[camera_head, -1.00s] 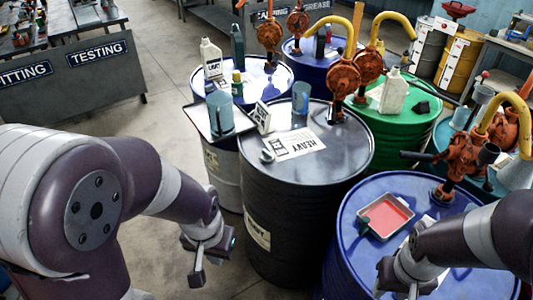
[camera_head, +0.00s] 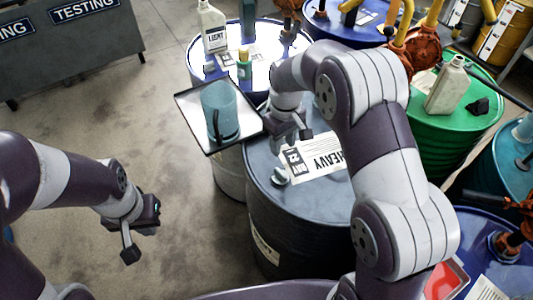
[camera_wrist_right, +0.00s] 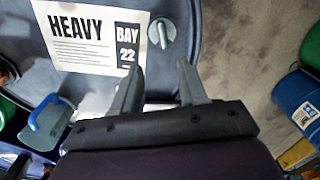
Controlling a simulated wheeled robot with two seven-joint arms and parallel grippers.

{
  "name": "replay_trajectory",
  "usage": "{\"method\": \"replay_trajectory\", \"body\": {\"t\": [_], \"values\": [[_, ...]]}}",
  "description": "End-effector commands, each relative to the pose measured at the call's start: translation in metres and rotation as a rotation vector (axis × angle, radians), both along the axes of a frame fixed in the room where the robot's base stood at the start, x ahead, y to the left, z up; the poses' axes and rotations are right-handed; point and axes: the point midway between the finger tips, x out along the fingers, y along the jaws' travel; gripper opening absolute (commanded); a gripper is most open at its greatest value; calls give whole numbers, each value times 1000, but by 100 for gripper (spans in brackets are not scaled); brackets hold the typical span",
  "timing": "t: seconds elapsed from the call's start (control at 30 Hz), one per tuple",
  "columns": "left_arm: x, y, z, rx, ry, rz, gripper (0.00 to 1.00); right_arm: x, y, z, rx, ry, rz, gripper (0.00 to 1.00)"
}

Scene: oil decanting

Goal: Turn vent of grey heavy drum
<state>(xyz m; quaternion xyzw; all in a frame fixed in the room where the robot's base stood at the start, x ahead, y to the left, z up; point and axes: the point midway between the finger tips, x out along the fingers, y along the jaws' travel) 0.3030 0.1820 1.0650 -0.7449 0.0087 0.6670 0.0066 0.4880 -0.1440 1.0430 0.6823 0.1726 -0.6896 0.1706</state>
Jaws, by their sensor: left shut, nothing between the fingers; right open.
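The grey heavy drum (camera_head: 310,215) stands in the middle of the head view, with a white HEAVY label (camera_head: 318,160) on its lid. Its vent, a small grey knob (camera_head: 280,177), sits at the lid's near-left side. The knob also shows in the right wrist view (camera_wrist_right: 162,32), beside the label and close to the rim. My right gripper (camera_wrist_right: 158,78) is open and empty over the lid, with the vent beyond its fingertips and apart from them. In the head view the right gripper (camera_head: 296,135) is partly hidden by its arm. My left gripper (camera_head: 138,240) is shut and empty, left of the drum.
A tray (camera_head: 190,127) with a blue jug (camera_head: 222,122) juts out beside the grey drum's far-left rim. A blue drum (camera_head: 292,42) with bottles stands behind. A green drum (camera_head: 450,130) stands right. A red pan (camera_head: 445,280) is at lower right. Open floor lies left.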

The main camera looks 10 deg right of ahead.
Motion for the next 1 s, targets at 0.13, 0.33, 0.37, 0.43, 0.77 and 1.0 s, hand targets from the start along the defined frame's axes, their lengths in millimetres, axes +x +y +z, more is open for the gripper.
{"method": "replay_trajectory", "body": {"t": [0.13,0.33,0.37,0.43,0.77,1.0], "values": [[0,0,8,0,0,0,0,-2,0,-29,-1,5,0,43],[0,0,18,0,0,0,0,-2,0,-80,-1,3,-1,43],[0,0,19,0,0,0,0,-2,0,-86,0,2,-1,43],[0,0,21,0,0,0,0,-2,0,-100,0,1,-2,43],[0,0,23,0,0,0,0,-1,0,-120,0,-4,-2,43],[0,0,22,0,0,0,0,-1,0,-120,1,-3,-2,0]]}}
